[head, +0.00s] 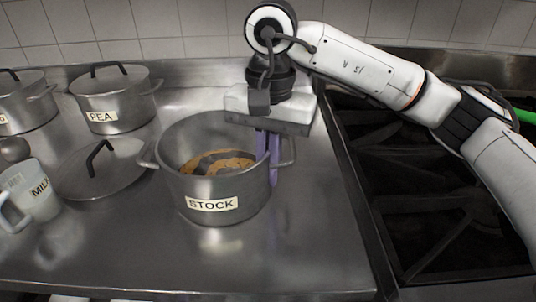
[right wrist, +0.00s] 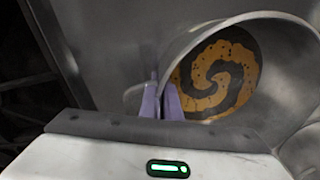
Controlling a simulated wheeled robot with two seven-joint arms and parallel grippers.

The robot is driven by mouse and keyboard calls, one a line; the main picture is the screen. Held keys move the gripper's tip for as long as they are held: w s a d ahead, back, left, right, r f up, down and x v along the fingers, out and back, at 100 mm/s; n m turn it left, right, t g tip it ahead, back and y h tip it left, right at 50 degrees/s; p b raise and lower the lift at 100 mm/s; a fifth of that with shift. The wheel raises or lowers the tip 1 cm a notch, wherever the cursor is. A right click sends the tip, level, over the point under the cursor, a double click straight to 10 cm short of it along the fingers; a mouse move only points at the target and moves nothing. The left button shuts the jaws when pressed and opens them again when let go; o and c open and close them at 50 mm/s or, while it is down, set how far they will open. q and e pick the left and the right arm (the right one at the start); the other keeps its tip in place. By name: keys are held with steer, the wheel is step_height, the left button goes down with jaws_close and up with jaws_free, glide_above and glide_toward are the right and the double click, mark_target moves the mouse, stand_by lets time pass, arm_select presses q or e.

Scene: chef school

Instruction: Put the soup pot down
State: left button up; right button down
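The soup pot (head: 232,190) is a grey metal pot labelled STOCK, with orange and dark swirled soup inside. It is upright at the counter's right part; whether its base touches the steel top is hard to tell. My right gripper (head: 268,158) points down at the pot's right side, by the side handle. In the right wrist view its purple fingers (right wrist: 161,102) are close together on the wall of the pot (right wrist: 192,45), one inside and one outside. My left gripper is not in view.
A loose lid (head: 120,168) lies left of the pot, near a MILK jug (head: 42,190). A lidded PEA pot (head: 125,105) and another pot (head: 25,108) stand behind. The stove (head: 430,180) is right. The steel counter (head: 290,240) is clear in front.

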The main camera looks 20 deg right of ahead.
steer(key=shift+r, duration=0.15)
steer(key=c, duration=2)
jaws_free()
steer(key=shift+f, duration=0.25)
step_height(320, 180, up, 12)
steer(key=shift+s+r+p, duration=0.1)
steer(key=shift+r+p, duration=0.05)
steer(key=shift+p, duration=0.7)
